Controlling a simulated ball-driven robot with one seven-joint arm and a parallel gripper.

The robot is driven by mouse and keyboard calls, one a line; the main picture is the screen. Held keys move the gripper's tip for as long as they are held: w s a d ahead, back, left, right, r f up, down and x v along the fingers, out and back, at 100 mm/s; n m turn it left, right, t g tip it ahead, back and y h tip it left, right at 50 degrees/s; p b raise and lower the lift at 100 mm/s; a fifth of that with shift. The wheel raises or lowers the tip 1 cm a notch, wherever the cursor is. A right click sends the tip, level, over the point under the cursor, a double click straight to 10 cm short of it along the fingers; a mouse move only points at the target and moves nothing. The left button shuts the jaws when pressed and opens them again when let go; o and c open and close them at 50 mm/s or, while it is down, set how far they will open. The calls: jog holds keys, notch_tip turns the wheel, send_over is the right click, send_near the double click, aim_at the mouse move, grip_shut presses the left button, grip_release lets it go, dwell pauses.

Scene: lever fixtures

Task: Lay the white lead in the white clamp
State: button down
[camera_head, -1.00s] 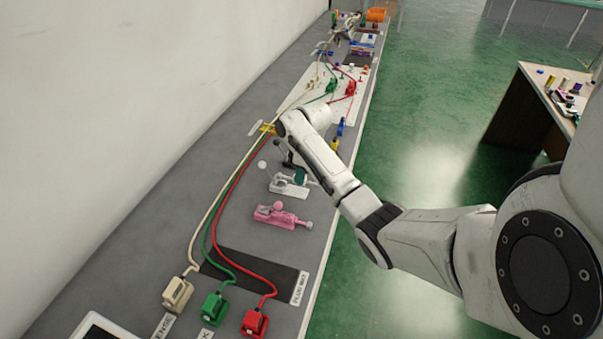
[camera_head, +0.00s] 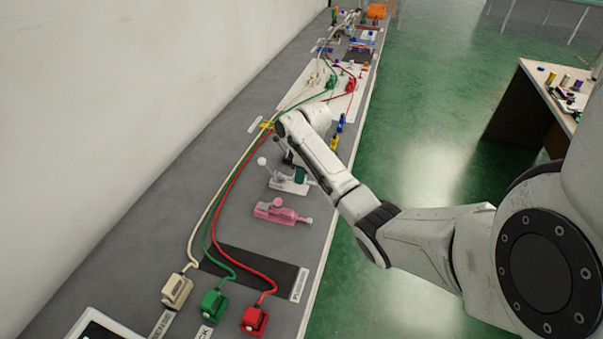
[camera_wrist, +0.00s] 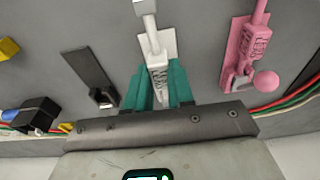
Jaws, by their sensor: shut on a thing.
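The white clamp (camera_head: 287,187) stands on the grey bench, partly behind my arm, with its white ball knob (camera_head: 262,161) raised to the left. In the wrist view its body (camera_wrist: 156,45) runs up from between my fingers. My gripper (camera_wrist: 160,85) has teal fingers, one on each side of the clamp's lettered white part, and is shut on it. The palm hides the lower end, so the exact grip is unclear. The white lead (camera_head: 205,222) is cream and runs from a cream plug block (camera_head: 177,290) along the wall side, left of the clamp, apart from it.
A pink clamp (camera_head: 282,213) stands close beside the white one. Green (camera_head: 212,225) and red (camera_head: 225,185) leads run alongside the white lead. A yellow piece (camera_head: 267,126) sits by the leads. A dark mat (camera_head: 255,268) lies in front.

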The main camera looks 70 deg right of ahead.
jog(key=shift+f+b, duration=0.55)
jog(key=shift+f, duration=0.8)
dwell(0.3)
jog(key=c, duration=0.9)
grip_release()
jog(key=shift+o, duration=0.5)
jog(key=o, duration=0.4)
jog(key=shift+r, duration=0.1)
jog(key=shift+r+p, duration=3.45)
jog(key=shift+p, duration=0.1)
